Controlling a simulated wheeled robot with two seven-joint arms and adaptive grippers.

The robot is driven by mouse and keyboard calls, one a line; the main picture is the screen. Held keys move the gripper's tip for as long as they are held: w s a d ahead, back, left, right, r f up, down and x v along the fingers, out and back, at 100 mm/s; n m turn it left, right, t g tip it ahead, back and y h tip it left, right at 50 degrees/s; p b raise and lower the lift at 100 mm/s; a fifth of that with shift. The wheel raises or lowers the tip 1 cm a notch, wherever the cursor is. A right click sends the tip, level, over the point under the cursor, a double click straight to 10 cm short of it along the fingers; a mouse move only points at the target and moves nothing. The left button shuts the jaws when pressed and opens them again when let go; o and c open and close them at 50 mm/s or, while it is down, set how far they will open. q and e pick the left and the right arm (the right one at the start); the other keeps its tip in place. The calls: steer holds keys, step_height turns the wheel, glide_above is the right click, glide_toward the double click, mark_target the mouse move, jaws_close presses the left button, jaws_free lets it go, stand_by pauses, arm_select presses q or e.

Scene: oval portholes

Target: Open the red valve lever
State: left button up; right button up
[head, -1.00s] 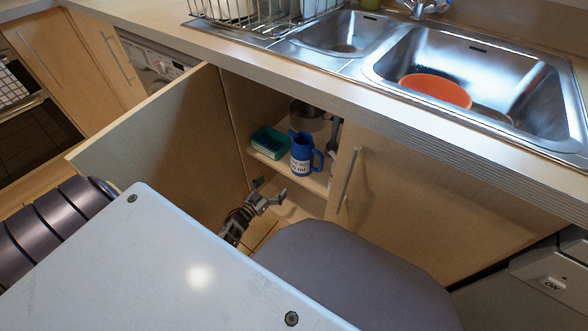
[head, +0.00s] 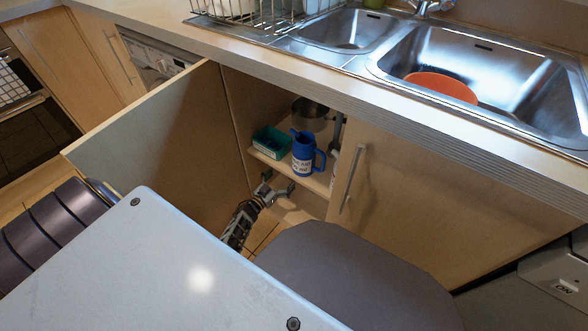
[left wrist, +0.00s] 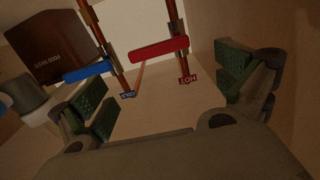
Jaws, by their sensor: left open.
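The red valve lever (left wrist: 158,48) shows in the left wrist view, lying crosswise to the right copper pipe (left wrist: 173,14). A tag reading HOT (left wrist: 188,80) is on that pipe below it. The lever is hidden in the head view. My left gripper (left wrist: 163,82) is open and empty; the lever appears beyond and between its fingers, with no visible contact. In the head view my left gripper (head: 274,190) is low in the open sink cupboard, below the shelf. My right gripper is not in view.
A blue lever (left wrist: 88,71) sits on the left pipe, near a COLD tag (left wrist: 128,94). A brown box (left wrist: 52,45) stands at left. The open cupboard door (head: 165,145) stands at left.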

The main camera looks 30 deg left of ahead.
arm_select(q)
steer(key=w+b, duration=0.1)
steer(key=w, duration=0.1)
steer(key=w+b, duration=0.1)
steer(key=w, duration=0.2)
steer(key=w+b, duration=0.1)
steer(key=w, duration=0.2)
steer(key=shift+w+d+b, duration=0.1)
steer(key=shift+d+b, duration=0.2)
steer(key=shift+d, duration=0.05)
steer(key=shift+w, duration=0.35)
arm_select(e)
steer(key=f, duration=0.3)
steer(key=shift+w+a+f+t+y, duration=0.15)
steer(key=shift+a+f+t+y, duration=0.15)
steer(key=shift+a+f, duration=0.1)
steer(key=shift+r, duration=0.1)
arm_select(q)
steer(key=c, duration=1.3)
steer(key=shift+r, duration=0.1)
